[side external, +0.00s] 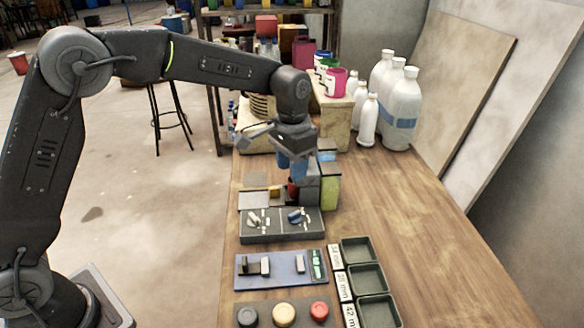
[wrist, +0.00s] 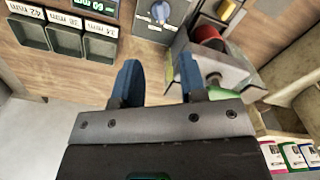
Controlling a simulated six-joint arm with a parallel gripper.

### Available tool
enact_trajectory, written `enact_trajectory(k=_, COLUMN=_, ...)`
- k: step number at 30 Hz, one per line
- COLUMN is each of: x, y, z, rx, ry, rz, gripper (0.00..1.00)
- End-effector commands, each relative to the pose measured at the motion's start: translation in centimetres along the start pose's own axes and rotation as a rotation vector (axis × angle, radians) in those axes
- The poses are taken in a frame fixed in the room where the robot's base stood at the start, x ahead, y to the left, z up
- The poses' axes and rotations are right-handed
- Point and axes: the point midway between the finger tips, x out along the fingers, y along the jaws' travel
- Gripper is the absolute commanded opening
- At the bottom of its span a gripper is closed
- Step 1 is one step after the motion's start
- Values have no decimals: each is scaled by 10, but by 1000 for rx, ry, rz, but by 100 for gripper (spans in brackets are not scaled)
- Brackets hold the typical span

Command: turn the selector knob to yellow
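A grey panel (side external: 262,234) on the bench carries two knobs with white marks around them. The right knob (side external: 295,215) looks blue; the left knob (side external: 254,219) looks pale grey. One knob (wrist: 160,12) shows at the top edge of the wrist view, partly cut off. I cannot make out a yellow mark or which way the selector points. My gripper (side external: 293,168) has blue fingers and hangs above and behind the panel, apart from the knobs. In the wrist view my gripper (wrist: 160,80) is open, with nothing between its fingers.
A grey holder (wrist: 217,65) with a red cylinder (wrist: 207,37) stands close to my fingers. A yellow-green block (side external: 330,191) stands beside it. In front are a blue fixture (side external: 275,269), large buttons (side external: 284,314) and green trays (side external: 366,280). White bottles (side external: 402,108) stand behind; the right bench is clear.

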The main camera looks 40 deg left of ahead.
Motion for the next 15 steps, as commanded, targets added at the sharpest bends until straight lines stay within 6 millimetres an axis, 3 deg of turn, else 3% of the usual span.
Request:
enact_trajectory(k=5, x=0, y=0, z=0, rx=-30, ry=0, rz=0, gripper=51)
enact_trajectory(k=8, x=0, y=0, z=-1, rx=-145, ry=0, rz=0, gripper=60)
enact_trajectory(k=15, x=1, y=2, z=-3, rx=-719, ry=-1, rz=0, gripper=62)
